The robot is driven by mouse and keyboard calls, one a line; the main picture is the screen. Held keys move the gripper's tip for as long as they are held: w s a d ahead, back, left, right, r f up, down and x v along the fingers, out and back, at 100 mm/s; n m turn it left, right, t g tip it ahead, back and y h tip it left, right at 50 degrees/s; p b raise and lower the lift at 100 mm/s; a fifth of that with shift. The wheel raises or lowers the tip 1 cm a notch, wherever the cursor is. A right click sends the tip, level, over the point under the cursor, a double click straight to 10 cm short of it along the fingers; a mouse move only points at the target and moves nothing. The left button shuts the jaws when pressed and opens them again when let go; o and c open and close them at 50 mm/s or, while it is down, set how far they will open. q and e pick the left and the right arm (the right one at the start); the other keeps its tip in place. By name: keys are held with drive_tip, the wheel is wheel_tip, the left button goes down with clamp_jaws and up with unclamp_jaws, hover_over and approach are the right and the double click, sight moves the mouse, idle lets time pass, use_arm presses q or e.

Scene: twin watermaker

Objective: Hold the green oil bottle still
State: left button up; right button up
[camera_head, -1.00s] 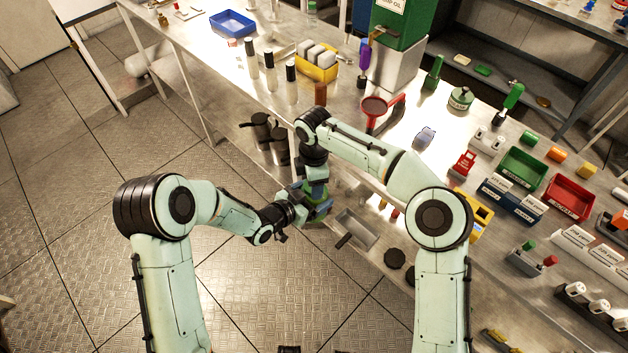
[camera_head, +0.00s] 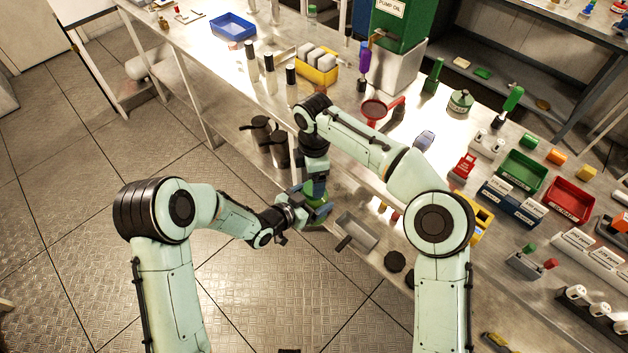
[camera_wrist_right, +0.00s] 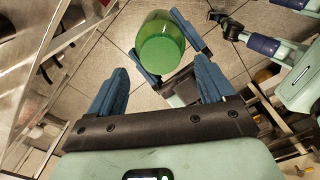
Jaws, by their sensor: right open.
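The green oil bottle (camera_wrist_right: 162,42) is in the right wrist view, between the two blue fingers of my left gripper (camera_wrist_right: 168,50), which appear closed on its sides. In the head view the bottle (camera_head: 315,214) shows only in part, low beside the bench's front edge. My left gripper (camera_head: 301,207) reaches it from the left. My right gripper (camera_head: 319,190) is close above it, pointing down. In the right wrist view my right gripper (camera_wrist_right: 158,88) has its fingers wide apart, with nothing between the tips; the bottle appears beyond them.
The steel bench (camera_head: 405,150) carries a red funnel (camera_head: 373,110), a yellow bin (camera_head: 316,68), a green bin (camera_head: 521,168) and a red bin (camera_head: 569,199). A grey tray (camera_head: 356,231) lies on the lower shelf, right of the grippers. The floor to the left is clear.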

drive_tip(key=o, duration=0.3)
drive_tip(key=shift+r, duration=0.1)
drive_tip(key=shift+o, duration=0.2)
wheel_tip(320, 180, up, 12)
idle(0.4)
idle(0.5)
